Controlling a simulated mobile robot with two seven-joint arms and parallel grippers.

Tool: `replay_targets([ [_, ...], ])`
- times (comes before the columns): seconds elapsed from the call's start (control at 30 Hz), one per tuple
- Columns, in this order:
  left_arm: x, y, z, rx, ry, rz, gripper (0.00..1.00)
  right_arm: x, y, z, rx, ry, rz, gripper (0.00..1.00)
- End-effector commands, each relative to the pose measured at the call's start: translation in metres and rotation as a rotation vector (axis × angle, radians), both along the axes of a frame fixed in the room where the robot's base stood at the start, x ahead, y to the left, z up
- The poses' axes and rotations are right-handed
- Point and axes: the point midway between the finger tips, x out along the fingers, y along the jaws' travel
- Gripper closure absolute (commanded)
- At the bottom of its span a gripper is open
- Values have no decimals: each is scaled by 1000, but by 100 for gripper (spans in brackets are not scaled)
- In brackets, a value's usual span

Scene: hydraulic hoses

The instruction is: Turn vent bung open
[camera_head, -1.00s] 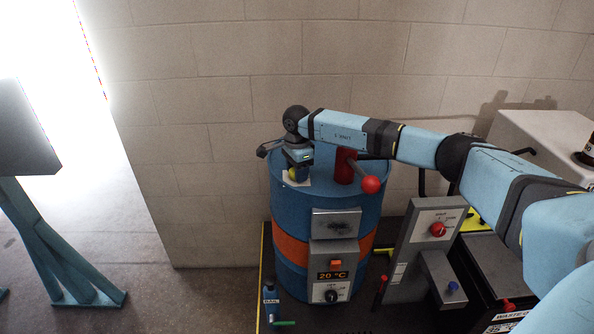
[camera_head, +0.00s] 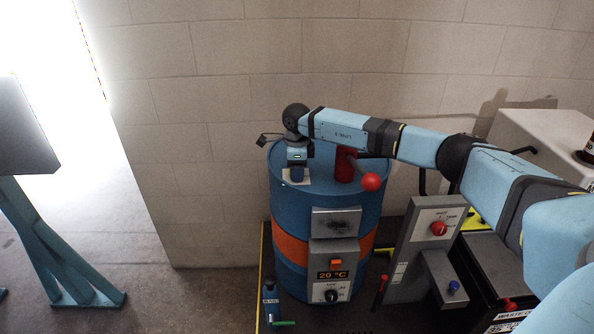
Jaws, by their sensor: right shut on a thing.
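A blue drum (camera_head: 300,210) with an orange band stands against the wall. My right gripper (camera_head: 297,176) points down at the left part of the drum's top, over a small pale plate (camera_head: 286,176). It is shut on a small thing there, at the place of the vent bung. The bung itself is mostly hidden by the gripper, so I cannot tell how far it is turned. My left gripper is not in view.
A red valve post with a red-knobbed lever (camera_head: 370,182) stands on the drum just right of my gripper. A heater box (camera_head: 332,275) reading 20 °C is on the drum's front. A grey panel with a red knob (camera_head: 439,228) stands to the right.

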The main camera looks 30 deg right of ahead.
Motion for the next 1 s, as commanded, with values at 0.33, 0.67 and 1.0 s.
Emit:
replay_targets([
  [0.33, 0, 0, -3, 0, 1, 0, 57, -1, 1, 0, 2, 0, -329, 78],
  [0.67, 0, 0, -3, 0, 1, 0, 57, -1, 2, 0, 1, 0, -641, 78],
  [1.0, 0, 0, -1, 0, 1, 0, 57, -1, 2, 1, 1, -1, -915, 78],
])
